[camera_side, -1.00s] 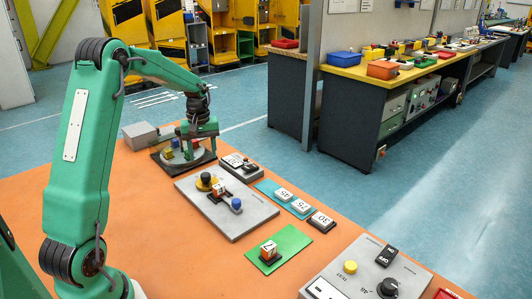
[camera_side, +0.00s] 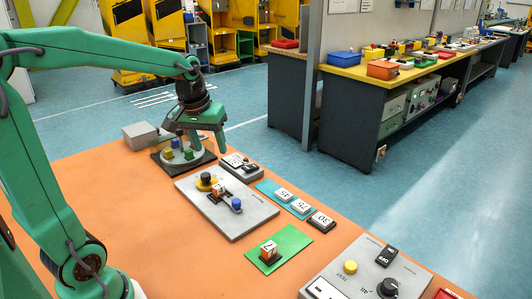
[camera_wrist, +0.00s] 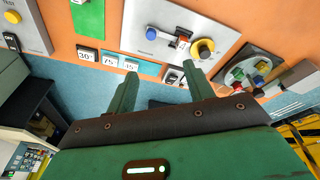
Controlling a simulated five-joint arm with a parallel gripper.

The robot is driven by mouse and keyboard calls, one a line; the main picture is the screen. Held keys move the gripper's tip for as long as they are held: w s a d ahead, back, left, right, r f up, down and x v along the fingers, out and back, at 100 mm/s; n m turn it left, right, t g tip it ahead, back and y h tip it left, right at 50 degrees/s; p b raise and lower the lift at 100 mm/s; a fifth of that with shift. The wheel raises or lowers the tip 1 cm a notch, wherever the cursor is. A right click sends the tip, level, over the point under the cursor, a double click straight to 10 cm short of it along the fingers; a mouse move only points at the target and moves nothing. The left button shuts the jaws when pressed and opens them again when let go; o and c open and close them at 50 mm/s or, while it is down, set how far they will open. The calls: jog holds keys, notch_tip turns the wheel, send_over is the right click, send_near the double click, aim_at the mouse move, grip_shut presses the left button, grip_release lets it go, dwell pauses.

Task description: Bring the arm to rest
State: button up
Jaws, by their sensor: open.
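My gripper (camera_side: 206,142) is open and empty. In the side view it hangs fingers down at the far end of the orange table (camera_side: 120,210), close above or behind a round grey disc (camera_side: 188,162) on a dark square base. The disc carries small yellow, green and blue pieces. In the wrist view the two green fingers of my gripper (camera_wrist: 160,78) stand apart with nothing between them. The disc (camera_wrist: 238,76) also shows there, to the right of the fingers.
A grey plate (camera_side: 245,222) with a black knob, number block and blue knob lies mid-table. A green plate (camera_side: 285,245) holds a numbered block. Several number tiles (camera_side: 300,207) lie on a teal strip. A grey switch panel (camera_side: 340,285) is nearest. Bare table lies at left.

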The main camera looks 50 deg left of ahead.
jog(key=s+d+m+t, duration=0.3)
jog(key=s+d+m, duration=0.3)
jog(key=s+d, duration=0.4)
jog(key=s, duration=0.2)
jog(key=shift+s+d+r+h, duration=0.15)
jog(key=shift+s+r+h, duration=0.15)
jog(key=shift+r+h, duration=0.1)
